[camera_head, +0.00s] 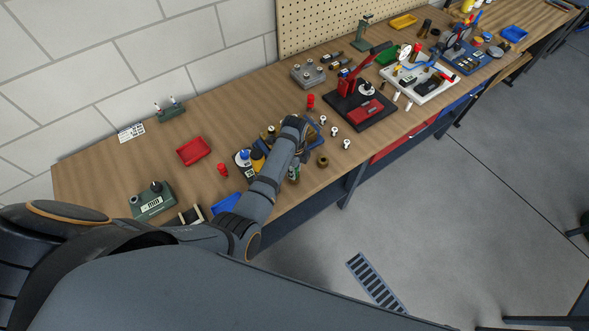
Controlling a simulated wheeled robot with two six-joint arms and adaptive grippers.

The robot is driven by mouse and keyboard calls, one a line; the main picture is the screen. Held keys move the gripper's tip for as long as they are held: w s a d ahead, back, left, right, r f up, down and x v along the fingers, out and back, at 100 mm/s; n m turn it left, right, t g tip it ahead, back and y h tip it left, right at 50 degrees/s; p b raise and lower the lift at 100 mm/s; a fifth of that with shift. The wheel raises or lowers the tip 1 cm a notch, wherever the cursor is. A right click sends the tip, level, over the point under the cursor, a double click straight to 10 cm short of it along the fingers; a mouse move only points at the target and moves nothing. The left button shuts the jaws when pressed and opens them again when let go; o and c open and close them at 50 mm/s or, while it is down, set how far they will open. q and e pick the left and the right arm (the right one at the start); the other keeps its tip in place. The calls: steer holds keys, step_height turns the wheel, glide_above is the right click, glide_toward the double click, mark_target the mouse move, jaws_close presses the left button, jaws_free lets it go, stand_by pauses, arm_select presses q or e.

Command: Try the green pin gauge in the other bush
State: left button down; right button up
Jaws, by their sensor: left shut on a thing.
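My left arm reaches over the bench from the lower left, and its dark left gripper (301,153) is over the front part of the bench. It is shut on the green pin gauge (293,173), of which only a small, dark green part shows below and beside the arm. A brown bush (322,160) with a dark hole stands on the bench just right of the gripper. A second bush is not clear to see. My right gripper is not in view.
A red tray (193,151), a small red piece (222,170) and a green-grey box (153,201) are to the left. Several white-topped pieces stand right of the gripper, before a black-based red press (360,105). Bare wood lies around the red tray.

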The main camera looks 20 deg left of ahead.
arm_select(q)
steer(key=shift+r+p, duration=0.6)
steer(key=shift+r, duration=2.4)
